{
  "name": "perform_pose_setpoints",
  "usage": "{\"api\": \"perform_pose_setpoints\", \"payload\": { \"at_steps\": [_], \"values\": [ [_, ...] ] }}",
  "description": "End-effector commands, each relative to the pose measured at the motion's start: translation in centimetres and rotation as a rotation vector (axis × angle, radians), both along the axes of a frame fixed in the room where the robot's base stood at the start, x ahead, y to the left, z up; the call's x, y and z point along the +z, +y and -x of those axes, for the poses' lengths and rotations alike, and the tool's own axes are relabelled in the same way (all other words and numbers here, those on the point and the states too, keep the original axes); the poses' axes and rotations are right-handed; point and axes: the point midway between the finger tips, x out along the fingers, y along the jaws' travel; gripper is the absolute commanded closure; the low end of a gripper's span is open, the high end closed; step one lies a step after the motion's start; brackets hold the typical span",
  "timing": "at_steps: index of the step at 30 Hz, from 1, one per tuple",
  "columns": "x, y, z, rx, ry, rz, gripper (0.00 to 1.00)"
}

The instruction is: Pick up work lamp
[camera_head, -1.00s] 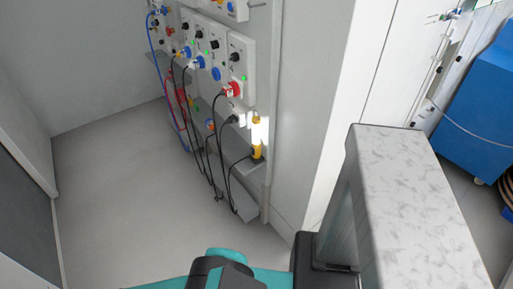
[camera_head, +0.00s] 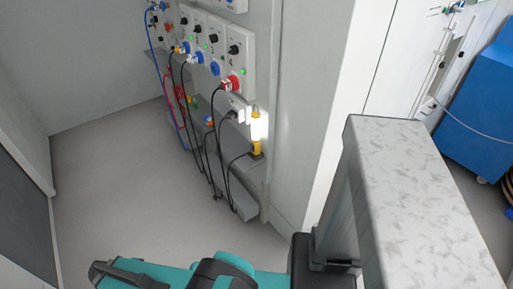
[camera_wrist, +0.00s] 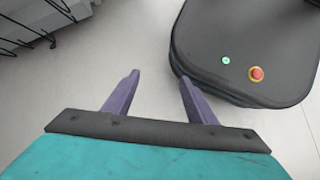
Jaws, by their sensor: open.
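The work lamp (camera_head: 256,132) is a slim upright lamp with a bright white tube and a yellow lower part. It stands at the right end of a grey ledge under the wall panels in the head view, and a black cable runs beside its foot. It does not show in the wrist view. My gripper (camera_wrist: 156,87) shows in the wrist view with two purple fingers spread apart and nothing but floor between them. In the head view my teal arm shows at the bottom, and the fingers are not visible there.
Grey panels (camera_head: 204,45) with coloured plugs and knobs line the wall, with blue, red and black cables hanging below. A white wall edge (camera_head: 360,80) stands right of the lamp. A blue cabinet (camera_head: 485,110) is at far right. The floor (camera_head: 120,180) at left is clear.

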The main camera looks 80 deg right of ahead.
Motion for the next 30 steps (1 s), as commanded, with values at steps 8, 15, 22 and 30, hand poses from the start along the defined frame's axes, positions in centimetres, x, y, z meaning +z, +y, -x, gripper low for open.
{"api": "perform_pose_setpoints", "payload": {
  "at_steps": [8,15,22,30],
  "values": [
    [2.9,-13.1,-1.9,0.125,0.116,0.118,0.48],
    [7.7,-24.1,-0.9,0.190,0.273,0.208,0.48],
    [13.7,-33.8,2.3,0.204,0.463,0.271,0.48],
    [22.1,-43.2,8.3,0.158,0.720,0.300,0.48]
  ]
}}
